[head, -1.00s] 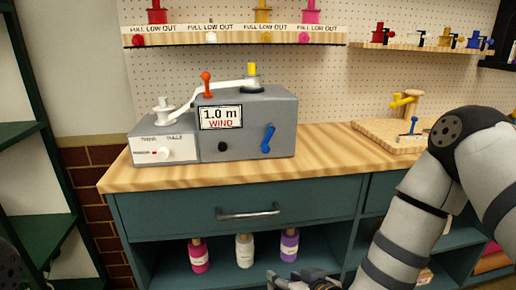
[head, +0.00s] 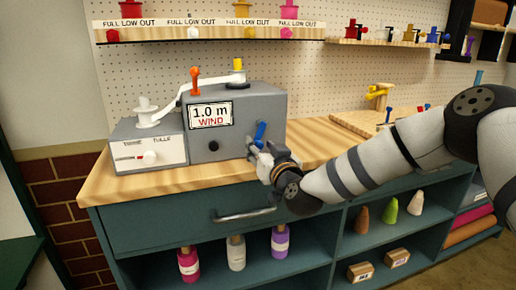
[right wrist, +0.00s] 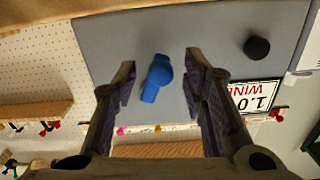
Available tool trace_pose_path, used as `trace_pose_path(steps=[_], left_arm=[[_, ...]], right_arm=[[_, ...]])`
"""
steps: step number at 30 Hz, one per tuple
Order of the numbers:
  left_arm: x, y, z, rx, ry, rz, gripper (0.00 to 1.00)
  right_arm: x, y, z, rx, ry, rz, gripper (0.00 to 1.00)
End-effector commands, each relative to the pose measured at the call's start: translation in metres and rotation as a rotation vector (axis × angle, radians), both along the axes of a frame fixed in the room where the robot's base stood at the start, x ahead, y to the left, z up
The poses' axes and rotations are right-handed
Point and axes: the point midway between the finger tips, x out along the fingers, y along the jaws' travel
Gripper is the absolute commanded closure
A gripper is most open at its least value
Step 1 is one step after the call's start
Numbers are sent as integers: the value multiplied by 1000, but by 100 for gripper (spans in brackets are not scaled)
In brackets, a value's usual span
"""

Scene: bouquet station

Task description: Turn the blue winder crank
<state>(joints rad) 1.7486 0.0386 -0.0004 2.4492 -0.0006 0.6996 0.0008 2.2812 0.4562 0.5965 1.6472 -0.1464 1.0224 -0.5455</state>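The blue winder crank (head: 260,133) is on the front face of the grey winder box (head: 270,103), whose display (head: 211,114) reads 1.0 m WIND. In the head view my right gripper (head: 262,158) is at the crank and hides its lower part. In the right wrist view, which is upside down, the crank (right wrist: 156,78) lies between the two spread fingers of my right gripper (right wrist: 160,72). There is a visible gap on both sides, and the gripper is open and empty. My left gripper is not in view.
A black knob (head: 213,146) is beside the crank. The drawer handle (head: 245,215) sticks out below the worktop. A wooden board (head: 350,123) with small tools lies at the right.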

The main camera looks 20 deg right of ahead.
Motion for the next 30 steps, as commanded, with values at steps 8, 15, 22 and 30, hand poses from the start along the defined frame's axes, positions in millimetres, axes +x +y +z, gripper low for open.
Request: trace_pose_path(steps=[8, 15, 22, 30], left_arm=[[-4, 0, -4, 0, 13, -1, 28], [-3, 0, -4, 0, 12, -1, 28], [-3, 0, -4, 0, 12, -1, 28], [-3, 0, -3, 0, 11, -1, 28]], right_arm=[[17, 1, 1, 1, 0, 1, 61], [17, 1, 2, 0, -1, 1, 84], [17, 1, 2, 0, -2, 2, 100], [16, 3, 3, 1, -2, 5, 100]])
